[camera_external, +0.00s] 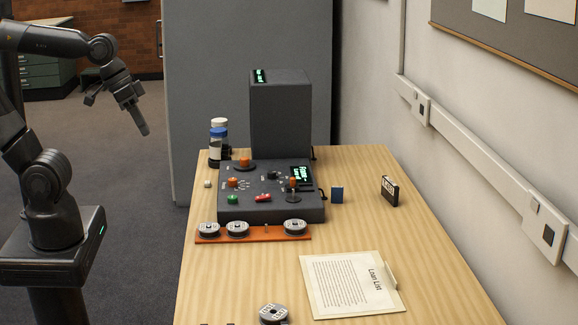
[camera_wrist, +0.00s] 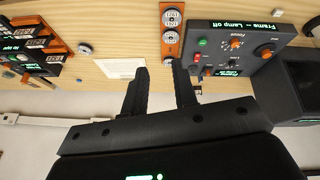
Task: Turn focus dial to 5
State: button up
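The focus dial (camera_external: 233,183) is an orange knob ringed by small marks on the dark control panel (camera_external: 262,212), just behind a green button. In the wrist view the orange knob (camera_wrist: 236,43) sits below the word "Focus". Its pointer setting is too small to read. My gripper (camera_external: 143,130) hangs in the air left of the table, well away from the panel. In the wrist view its two dark fingers (camera_wrist: 159,66) stand apart with nothing between them, so it is open and empty.
A tall dark housing (camera_external: 280,122) stands behind the panel. Bottles (camera_external: 218,145) stand at its left. An orange rack with reels (camera_external: 266,233) lies in front. A Loan List paper (camera_external: 345,285) lies nearer. The table's right side (camera_external: 420,270) is mostly bare.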

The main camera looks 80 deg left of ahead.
jog(key=o, duration=0.4)
jog(key=w+a+n, duration=0.1)
jog(key=w+n, duration=0.1)
jog(key=w+a+n+g, duration=0.1)
jog(key=w+n, duration=0.1)
jog(key=w+a+f+n, duration=0.1)
jog(key=w+a, duration=0.1)
jog(key=shift+w+n+h, duration=0.2)
jog(key=shift+n+h, duration=0.1)
jog(key=shift+n, duration=0.1)
jog(key=n+g+y, duration=0.1)
jog(key=n+g, duration=0.3)
jog(key=n, duration=1.5)
send_over(232, 179)
notch_tip(232, 179, down, 13)
notch_tip(232, 179, down, 10)
jog(key=shift+d+f, duration=0.1)
jog(key=c, duration=1)
